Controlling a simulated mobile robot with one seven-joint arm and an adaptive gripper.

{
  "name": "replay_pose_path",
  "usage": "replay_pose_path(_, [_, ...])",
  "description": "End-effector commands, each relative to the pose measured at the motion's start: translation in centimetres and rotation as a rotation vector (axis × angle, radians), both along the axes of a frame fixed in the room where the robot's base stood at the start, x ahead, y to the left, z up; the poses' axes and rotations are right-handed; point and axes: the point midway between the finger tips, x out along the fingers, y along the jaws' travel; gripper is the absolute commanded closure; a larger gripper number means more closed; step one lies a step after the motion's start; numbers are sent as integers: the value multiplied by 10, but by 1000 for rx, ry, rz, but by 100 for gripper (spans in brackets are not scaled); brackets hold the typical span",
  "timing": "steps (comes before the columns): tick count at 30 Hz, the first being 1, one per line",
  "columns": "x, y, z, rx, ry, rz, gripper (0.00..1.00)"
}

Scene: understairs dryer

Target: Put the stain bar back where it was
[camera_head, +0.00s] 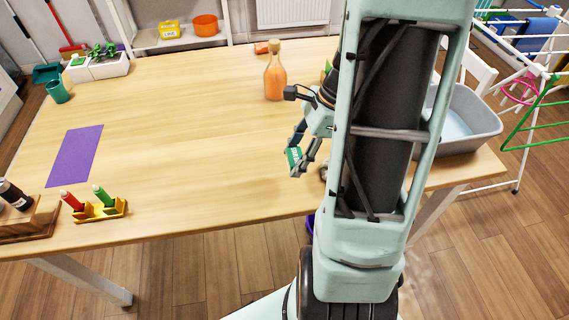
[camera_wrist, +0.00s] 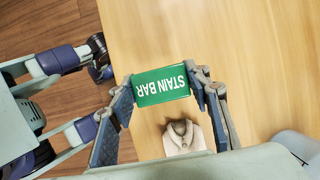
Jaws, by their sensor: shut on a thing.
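The stain bar (camera_wrist: 160,86) is a green block with white "STAIN BAR" lettering, which reads upside down in the wrist view. My gripper (camera_wrist: 165,92) is shut on it, one finger at each end. In the head view the stain bar (camera_head: 293,158) shows as a small green and white piece between the fingers of my gripper (camera_head: 299,163). It is over the right part of the wooden table (camera_head: 180,120). I cannot tell how far it is above the tabletop.
An orange corked bottle (camera_head: 275,78) stands behind my gripper. A purple mat (camera_head: 75,155), a yellow holder (camera_head: 95,211) with red and green markers, and a teal cup (camera_head: 57,91) are at left. A grey basin (camera_head: 462,125) stands at right. The table's middle is clear.

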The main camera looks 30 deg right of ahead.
Motion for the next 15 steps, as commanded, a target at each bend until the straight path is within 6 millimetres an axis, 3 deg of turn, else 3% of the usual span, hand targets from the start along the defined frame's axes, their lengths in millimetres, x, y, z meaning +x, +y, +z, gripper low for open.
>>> replay_pose_path(3, [12, 5, -16, 0, 0, 0, 75])
replay_pose_path(11, [23, 9, -31, 0, 0, 2, 75])
replay_pose_path(15, [24, 10, -54, 2, 3, -2, 75])
